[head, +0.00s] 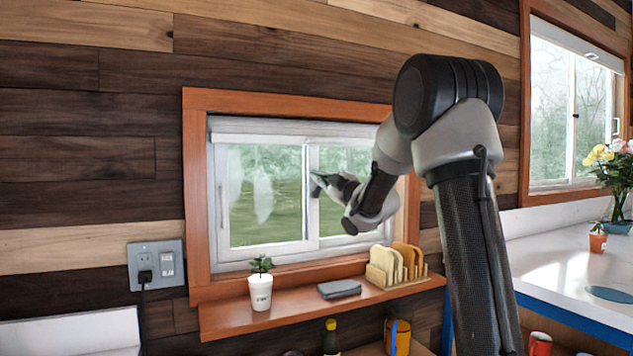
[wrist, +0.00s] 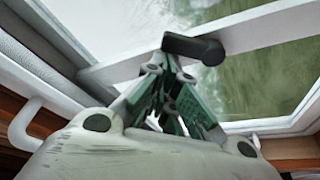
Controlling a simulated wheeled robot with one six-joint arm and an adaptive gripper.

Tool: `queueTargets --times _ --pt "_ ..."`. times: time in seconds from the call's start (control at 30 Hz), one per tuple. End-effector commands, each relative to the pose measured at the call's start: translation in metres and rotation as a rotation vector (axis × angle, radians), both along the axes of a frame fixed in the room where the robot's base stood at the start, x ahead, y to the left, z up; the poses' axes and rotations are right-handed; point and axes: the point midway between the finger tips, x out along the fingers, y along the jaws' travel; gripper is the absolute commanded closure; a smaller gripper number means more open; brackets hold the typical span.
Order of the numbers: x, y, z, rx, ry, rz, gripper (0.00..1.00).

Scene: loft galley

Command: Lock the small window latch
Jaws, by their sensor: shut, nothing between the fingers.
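The small window (head: 262,190) has a wooden frame and two white-framed panes that meet at a middle upright. The dark latch (wrist: 193,47) sits on the white middle upright in the wrist view, just beyond my fingertips. My gripper (wrist: 168,62) is shut and empty, with its tips close to the latch; I cannot tell whether they touch it. In the head view my gripper (head: 322,182) is at the middle upright, with my arm reaching in from the right. The latch also shows in the head view (head: 316,190), small and partly hidden by my gripper.
A wooden shelf (head: 225,318) below the window holds a potted plant (head: 260,290), a folded grey cloth (head: 339,289) and a rack with slices (head: 396,265). A white handle (wrist: 24,125) shows at the left. A larger window (head: 560,110) is at the right.

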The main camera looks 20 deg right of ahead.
Motion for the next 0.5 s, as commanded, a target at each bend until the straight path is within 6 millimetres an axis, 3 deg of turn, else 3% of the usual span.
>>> queueTargets --times 0.5 --pt "0.001 -0.024 -0.008 0.487 0.021 0.001 1.0"
